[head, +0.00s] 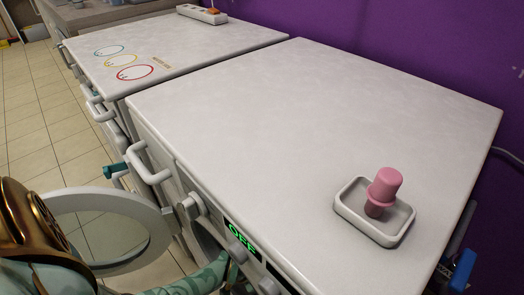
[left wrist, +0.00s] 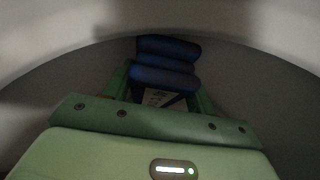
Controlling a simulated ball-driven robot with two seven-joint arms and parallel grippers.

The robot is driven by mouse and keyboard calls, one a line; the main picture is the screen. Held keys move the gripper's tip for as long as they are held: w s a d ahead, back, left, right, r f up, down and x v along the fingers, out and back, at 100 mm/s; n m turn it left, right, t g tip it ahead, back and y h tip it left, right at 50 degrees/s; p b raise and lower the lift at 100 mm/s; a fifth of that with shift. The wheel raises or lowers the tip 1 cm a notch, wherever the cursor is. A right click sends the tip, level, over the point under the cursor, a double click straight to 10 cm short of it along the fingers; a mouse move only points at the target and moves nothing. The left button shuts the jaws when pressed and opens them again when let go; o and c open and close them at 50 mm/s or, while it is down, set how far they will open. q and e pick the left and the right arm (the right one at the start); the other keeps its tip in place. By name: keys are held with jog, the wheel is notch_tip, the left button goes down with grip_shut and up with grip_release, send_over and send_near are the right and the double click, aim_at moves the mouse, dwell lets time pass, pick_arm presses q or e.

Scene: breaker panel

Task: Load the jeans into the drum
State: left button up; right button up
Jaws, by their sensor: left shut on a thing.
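The jeans (left wrist: 167,48) show in the left wrist view as a dark blue folded or rolled bundle. My left gripper (left wrist: 163,85) is shut on them, with its green fingers at either side. Both are inside a dim, grey, curved space that looks like the drum (left wrist: 270,75). In the head view my left arm reaches to the front of the near machine, beside its open round door (head: 105,200). The jeans and the drum's inside are hidden there. My right gripper is in neither view.
The machine's white top (head: 290,110) is mostly clear. A pink stoppered object (head: 384,188) stands in a small white tray (head: 345,212) there. A display (head: 243,238) reads OFF. Tiled floor lies left.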

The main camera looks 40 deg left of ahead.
pick_arm(q)
jog(key=shift+f+b, duration=0.7)
jog(key=shift+f, duration=0.5)
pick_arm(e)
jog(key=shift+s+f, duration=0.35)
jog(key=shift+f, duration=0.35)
pick_arm(q)
jog(key=o, duration=1.4)
jog(key=shift+p+v, duration=0.85)
jog(key=shift+p, duration=0.05)
jog(key=p+v, duration=0.3)
jog(key=shift+r, duration=0.15)
jog(key=shift+s, duration=0.1)
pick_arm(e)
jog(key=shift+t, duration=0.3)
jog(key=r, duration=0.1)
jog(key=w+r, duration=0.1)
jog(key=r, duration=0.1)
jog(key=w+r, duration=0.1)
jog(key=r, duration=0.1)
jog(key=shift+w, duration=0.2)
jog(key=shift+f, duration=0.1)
